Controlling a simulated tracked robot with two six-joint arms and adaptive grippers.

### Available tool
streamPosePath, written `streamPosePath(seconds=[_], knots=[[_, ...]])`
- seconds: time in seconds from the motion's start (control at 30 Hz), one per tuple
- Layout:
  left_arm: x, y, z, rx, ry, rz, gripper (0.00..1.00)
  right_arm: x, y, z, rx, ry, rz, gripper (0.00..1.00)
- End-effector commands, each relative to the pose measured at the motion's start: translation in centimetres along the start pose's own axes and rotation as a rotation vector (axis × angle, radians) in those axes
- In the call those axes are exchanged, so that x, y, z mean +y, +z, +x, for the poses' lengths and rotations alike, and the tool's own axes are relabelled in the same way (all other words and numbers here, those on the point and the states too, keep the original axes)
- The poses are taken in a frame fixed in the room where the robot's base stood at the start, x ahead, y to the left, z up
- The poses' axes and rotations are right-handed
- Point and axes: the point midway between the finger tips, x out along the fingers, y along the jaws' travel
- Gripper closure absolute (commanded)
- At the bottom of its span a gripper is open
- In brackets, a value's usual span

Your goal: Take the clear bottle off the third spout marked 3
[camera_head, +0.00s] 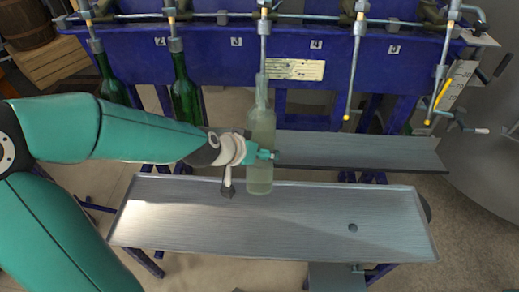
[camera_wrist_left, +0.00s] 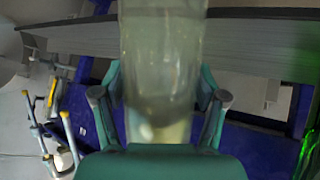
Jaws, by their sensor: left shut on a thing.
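The clear bottle (camera_head: 261,135) hangs upright on the third spout (camera_head: 264,45), right of the plate marked 3 (camera_head: 237,42). The spout runs down into the bottle's mouth, and its tip cannot be made out. My left gripper (camera_head: 262,155) is shut on the lower half of the bottle, coming from the left. In the left wrist view the bottle (camera_wrist_left: 160,55) stands between the two fingers of the gripper (camera_wrist_left: 160,97). The bottle's base shows over the back part of the front tray. My right gripper is not in view.
Green bottles (camera_head: 186,95) hang on the spouts to the left. The fourth spout (camera_head: 353,75) and fifth spout to the right are empty. A grey shelf (camera_head: 360,150) lies behind the bottle, and a bare metal tray (camera_head: 300,220) lies in front. The blue filler frame (camera_head: 210,60) stands behind.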

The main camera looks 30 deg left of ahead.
Motion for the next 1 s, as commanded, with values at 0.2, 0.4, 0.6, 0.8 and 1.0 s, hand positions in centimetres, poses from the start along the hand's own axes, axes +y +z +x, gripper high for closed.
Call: streamPosePath(seconds=[0.2,0.4,0.6,0.8,1.0], knots=[[0.0,-0.3,-0.1,0.009,-0.002,0.001,0.98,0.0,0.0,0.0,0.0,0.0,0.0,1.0],[-0.1,0.1,0.1,0.009,-0.002,0.001,0.98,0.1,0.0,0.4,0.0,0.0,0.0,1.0],[-0.1,0.9,0.5,0.009,-0.002,0.001,0.98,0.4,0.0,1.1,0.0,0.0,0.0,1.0],[-0.1,1.7,0.8,0.009,-0.002,0.001,0.98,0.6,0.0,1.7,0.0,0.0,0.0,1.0],[-0.1,2.4,1.1,0.01,-0.002,0.002,0.98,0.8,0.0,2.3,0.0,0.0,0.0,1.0]])
